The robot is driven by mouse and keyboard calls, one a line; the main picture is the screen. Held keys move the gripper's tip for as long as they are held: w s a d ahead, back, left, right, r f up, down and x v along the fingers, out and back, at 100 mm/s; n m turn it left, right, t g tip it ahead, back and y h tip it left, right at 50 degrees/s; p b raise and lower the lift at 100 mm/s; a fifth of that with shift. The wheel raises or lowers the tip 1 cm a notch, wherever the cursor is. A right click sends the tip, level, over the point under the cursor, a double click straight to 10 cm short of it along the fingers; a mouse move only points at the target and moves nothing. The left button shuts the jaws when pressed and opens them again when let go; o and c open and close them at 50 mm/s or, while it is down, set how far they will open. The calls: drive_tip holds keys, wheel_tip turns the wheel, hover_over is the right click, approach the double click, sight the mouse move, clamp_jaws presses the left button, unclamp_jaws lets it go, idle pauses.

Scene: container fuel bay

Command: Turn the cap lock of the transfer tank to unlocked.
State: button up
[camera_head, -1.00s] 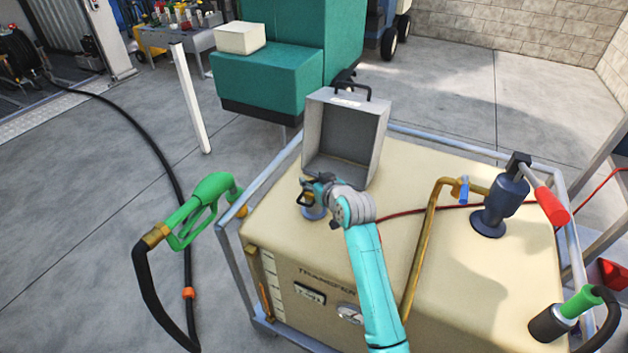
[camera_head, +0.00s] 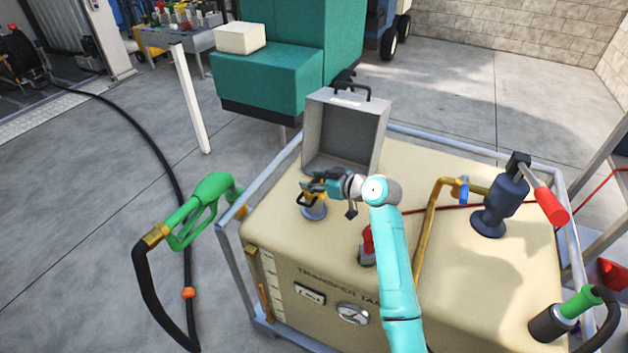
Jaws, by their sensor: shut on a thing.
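The cream transfer tank (camera_head: 290,240) stands in a grey tube frame, with its name on the front face. Its filler cap (camera_head: 314,212), a round blue-grey fitting, sits on the top near the left end. My gripper (camera_head: 309,192) is directly over the cap, reaching in from the right, and is shut on the small cap lock at its top. Dark and yellow parts show between and around the fingers. The fingers hide most of the lock, so its exact angle cannot be read.
An open grey box (camera_head: 345,135) stands right behind the cap. A red-topped fitting (camera_head: 367,246) is beside my forearm. A brass pipe (camera_head: 430,225) and hand pump (camera_head: 500,200) are to the right. A green nozzle (camera_head: 205,205) hangs at the left.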

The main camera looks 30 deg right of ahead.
drive_tip(key=shift+f, duration=0.1)
drive_tip(key=o, duration=1.2)
drive_tip(key=shift+v, duration=3.7)
